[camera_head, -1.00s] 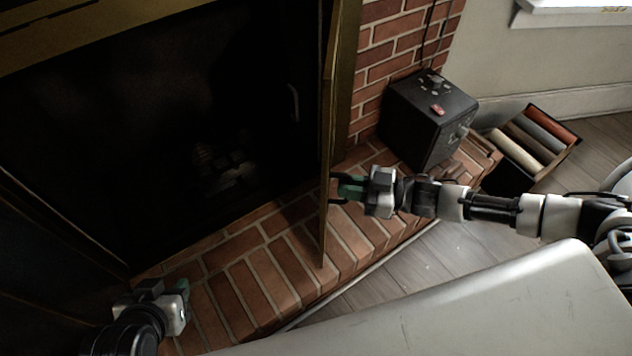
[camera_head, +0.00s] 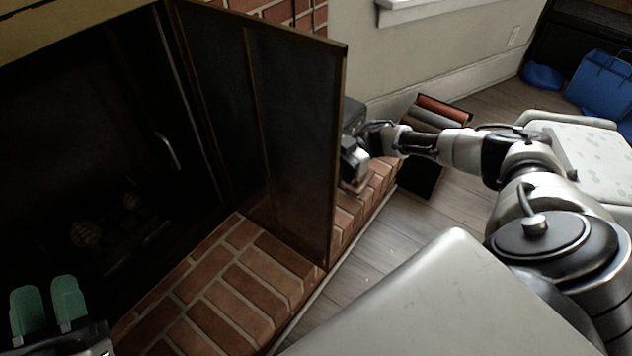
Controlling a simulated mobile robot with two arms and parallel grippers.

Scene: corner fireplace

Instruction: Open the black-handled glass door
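The dark glass door (camera_head: 292,140), framed in thin brass, stands swung out from the right side of the fireplace opening, over the brick hearth. Its two panels look nearly in line. No black handle can be made out on it; a pale curved bar (camera_head: 166,150) shows in the dark to its left. My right gripper (camera_head: 350,165) is at the outer side of the door's free edge; its fingertips are hidden behind the door, so contact is unclear. My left gripper (camera_head: 48,306) is at the bottom left, with green fingers apart and nothing between them.
The brick hearth (camera_head: 235,290) runs below the door. A black box (camera_head: 353,113) is mostly hidden behind it. A crate with rolled items (camera_head: 437,113) stands on the wood floor (camera_head: 375,235). Blue bags (camera_head: 603,82) lie far right.

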